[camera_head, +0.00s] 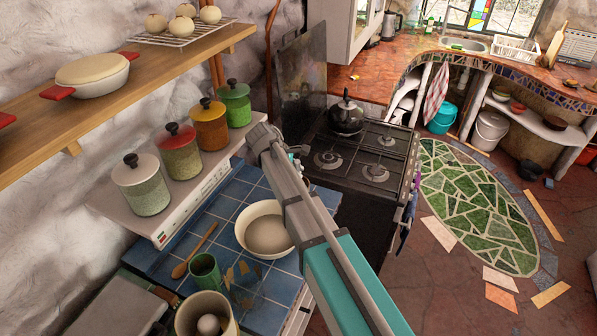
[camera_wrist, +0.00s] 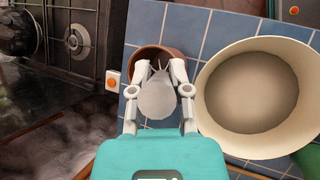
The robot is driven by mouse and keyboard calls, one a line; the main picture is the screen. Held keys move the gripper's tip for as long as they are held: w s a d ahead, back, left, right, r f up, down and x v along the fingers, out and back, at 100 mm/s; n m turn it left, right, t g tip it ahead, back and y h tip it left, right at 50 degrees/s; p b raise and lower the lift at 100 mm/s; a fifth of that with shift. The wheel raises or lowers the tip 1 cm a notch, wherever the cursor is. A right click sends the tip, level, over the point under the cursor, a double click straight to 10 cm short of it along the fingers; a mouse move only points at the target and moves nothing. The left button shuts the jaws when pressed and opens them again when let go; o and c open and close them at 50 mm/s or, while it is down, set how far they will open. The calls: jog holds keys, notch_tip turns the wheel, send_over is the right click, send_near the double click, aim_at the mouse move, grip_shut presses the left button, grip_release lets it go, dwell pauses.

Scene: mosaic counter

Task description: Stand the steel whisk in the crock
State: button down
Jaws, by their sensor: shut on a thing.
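In the wrist view, the steel whisk (camera_wrist: 157,98) is a pale grey teardrop shape with its wide end toward the camera. My gripper (camera_wrist: 160,69) is shut on it at the narrow part. Behind the fingertips is a round reddish-brown vessel (camera_wrist: 139,57), which looks like the crock. The whisk and fingers overlap its mouth in the picture; I cannot tell whether the whisk's far end is inside it.
A cream bowl (camera_head: 249,213) stands on the blue tiles close by, right of the vessel in the wrist view (camera_wrist: 211,119). A green cup (camera_head: 205,272), wooden spoon (camera_head: 194,251) and cream pot (camera_head: 183,318) are nearer. The stove (camera_head: 360,157) with kettle (camera_head: 346,118) adjoins the counter.

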jog(key=c, duration=0.5)
grip_release()
jog(key=o, duration=0.5)
jog(key=shift+r, duration=0.1)
jog(key=shift+r+p, duration=4.9)
jog(key=shift+p, duration=0.15)
